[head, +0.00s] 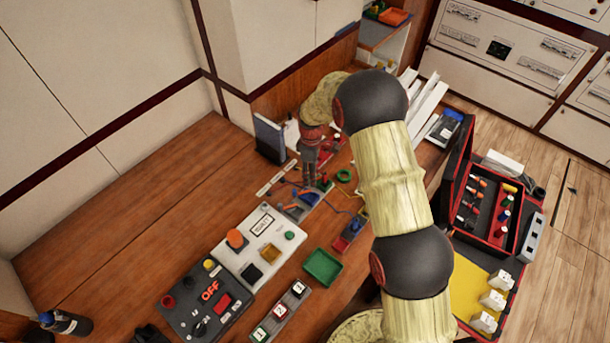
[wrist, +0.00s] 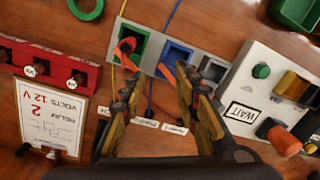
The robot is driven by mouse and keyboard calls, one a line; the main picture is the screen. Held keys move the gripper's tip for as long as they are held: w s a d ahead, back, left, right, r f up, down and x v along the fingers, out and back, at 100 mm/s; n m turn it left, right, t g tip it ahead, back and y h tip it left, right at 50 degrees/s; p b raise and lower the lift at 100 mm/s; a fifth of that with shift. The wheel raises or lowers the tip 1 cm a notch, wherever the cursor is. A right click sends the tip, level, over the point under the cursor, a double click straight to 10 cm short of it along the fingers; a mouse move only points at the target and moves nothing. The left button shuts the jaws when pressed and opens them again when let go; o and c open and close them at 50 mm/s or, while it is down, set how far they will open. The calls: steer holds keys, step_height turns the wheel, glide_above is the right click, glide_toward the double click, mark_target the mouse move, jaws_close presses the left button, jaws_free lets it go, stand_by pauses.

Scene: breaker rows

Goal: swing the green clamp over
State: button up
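The green clamp (wrist: 139,42) sits at the left end of a grey strip in the wrist view, with an orange lever on it. In the head view the green clamp (head: 325,184) shows small beside the gripper tips. A blue clamp (wrist: 177,54) with its own orange lever sits to its right. My gripper (wrist: 158,80) is open, its two fingers spread below the clamps in the wrist view. The green clamp's lever is close to the left fingertip; I cannot tell if they touch. In the head view my gripper (head: 310,182) points down over the strip.
A white panel marked WAIT (wrist: 245,113) with an orange knob (wrist: 284,141) stands to the right of the strip. A red block (wrist: 48,65) and a relay card (wrist: 50,115) lie left. A green ring (wrist: 86,8) and green tray (head: 323,266) lie nearby. Yellow and blue wires run close.

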steer(key=w+r+n, duration=0.1)
steer(key=w+a+r+n+t, duration=0.1)
steer(key=w, duration=0.1)
steer(key=shift+w+a, duration=0.1)
steer(key=shift+w, duration=0.05)
steer(key=shift+w+f+n, duration=0.1)
steer(key=shift+f+n, duration=0.05)
steer(key=shift+n, duration=0.95)
step_height(320, 180, down, 8)
steer(key=shift+r+b, duration=0.2)
steer(key=shift+b, duration=0.25)
steer(key=shift+c, duration=0.4)
jaws_close()
